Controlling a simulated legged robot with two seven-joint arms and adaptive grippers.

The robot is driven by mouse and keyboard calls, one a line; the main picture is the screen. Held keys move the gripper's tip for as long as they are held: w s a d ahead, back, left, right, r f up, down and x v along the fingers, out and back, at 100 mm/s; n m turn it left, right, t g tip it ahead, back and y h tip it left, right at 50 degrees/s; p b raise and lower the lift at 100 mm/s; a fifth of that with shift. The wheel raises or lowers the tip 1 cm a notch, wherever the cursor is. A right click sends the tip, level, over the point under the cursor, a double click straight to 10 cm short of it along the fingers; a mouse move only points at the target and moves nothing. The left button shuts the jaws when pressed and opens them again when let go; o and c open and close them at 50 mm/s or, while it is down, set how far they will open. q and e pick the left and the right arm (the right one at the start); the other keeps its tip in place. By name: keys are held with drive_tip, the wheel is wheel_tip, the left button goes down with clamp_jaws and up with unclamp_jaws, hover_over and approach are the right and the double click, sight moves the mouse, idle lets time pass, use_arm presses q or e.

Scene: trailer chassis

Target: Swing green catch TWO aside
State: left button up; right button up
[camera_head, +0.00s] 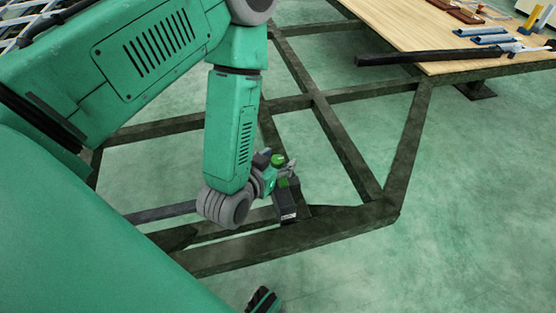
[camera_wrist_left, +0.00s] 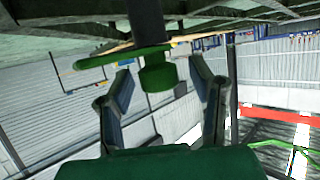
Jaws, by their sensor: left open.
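My left gripper (camera_head: 281,169) is low over the dark frame in the head view, at a small dark block (camera_head: 287,206) with a white label too small to read. Green parts show at the gripper, a rounded one (camera_head: 277,160) above and another (camera_head: 284,182) on the block. In the left wrist view the two fingers of my left gripper (camera_wrist_left: 162,88) are spread apart. A green catch shows there, with a long arm (camera_wrist_left: 108,57) to the left and a thick end (camera_wrist_left: 157,77) between the fingers, under a dark post (camera_wrist_left: 148,22). I cannot tell whether the fingers touch it.
Dark metal chassis beams (camera_head: 335,140) surround the block, with a front beam (camera_head: 300,240) below it. A wooden deck (camera_head: 420,35) at the upper right carries tools, and a black bar (camera_head: 415,58) lies along its edge. The green floor at the right is clear.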

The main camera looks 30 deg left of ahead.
use_arm(q)
clamp_jaws()
